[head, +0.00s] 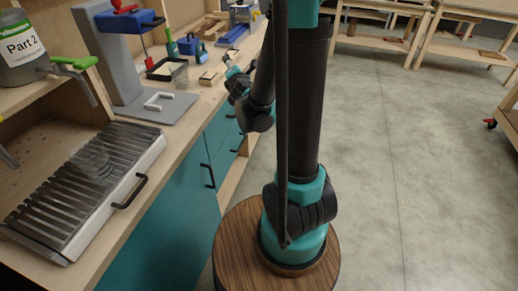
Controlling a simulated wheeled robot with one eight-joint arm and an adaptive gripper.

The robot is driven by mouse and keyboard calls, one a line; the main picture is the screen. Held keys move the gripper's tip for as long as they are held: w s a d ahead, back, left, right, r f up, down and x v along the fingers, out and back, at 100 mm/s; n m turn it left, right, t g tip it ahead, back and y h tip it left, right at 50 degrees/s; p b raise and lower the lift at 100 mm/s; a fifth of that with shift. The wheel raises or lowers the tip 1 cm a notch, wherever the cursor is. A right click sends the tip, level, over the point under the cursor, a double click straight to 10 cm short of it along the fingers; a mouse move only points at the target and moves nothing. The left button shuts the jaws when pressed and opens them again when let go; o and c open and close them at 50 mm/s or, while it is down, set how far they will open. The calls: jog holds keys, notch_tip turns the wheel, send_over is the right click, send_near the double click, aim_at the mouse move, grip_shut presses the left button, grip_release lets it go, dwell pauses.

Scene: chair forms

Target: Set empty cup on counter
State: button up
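A clear, cup-like object (92,163) sits on the slatted metal tray at the left; its see-through walls make its shape and contents hard to read. Another clear cup (178,72) stands farther back on the wooden counter (203,103), beside a dark shallow holder. The end of my arm, with my gripper (229,64), is over the counter's front edge, right of that far cup and apart from the one on the tray. My gripper is small and partly hidden, so its fingers cannot be made out.
The slatted tray (130,192) has a black side handle. A grey press stand (108,55) stands behind it, and a grey jar (22,55) labelled "Part 2" is at the far left. Tools and blocks crowd the far counter. Teal cabinets (170,220) have protruding handles.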

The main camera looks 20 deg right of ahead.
jog(key=s+d+f+m+g+h, duration=0.2)
jog(key=s+d+f+m+g, duration=0.2)
jog(key=s+d+m, duration=0.4)
jog(key=s+a+f+m+g+y, duration=0.1)
jog(key=s+a+f+m+g, duration=0.1)
jog(key=s+f+m, duration=0.2)
jog(key=s+a+f+m+g+y, duration=0.1)
jog(key=s+a+f+m+g, duration=0.1)
jog(key=s, duration=0.8)
jog(key=s+a+f+m+g+y, duration=0.1)
jog(key=s+a+f+m+g, duration=0.1)
jog(key=s+f+m+g, duration=0.2)
jog(key=s+f+m, duration=0.2)
jog(key=s+m, duration=0.2)
jog(key=shift+a+m+y, duration=0.2)
jog(key=shift+m+y, duration=0.1)
jog(key=shift+y, duration=0.1)
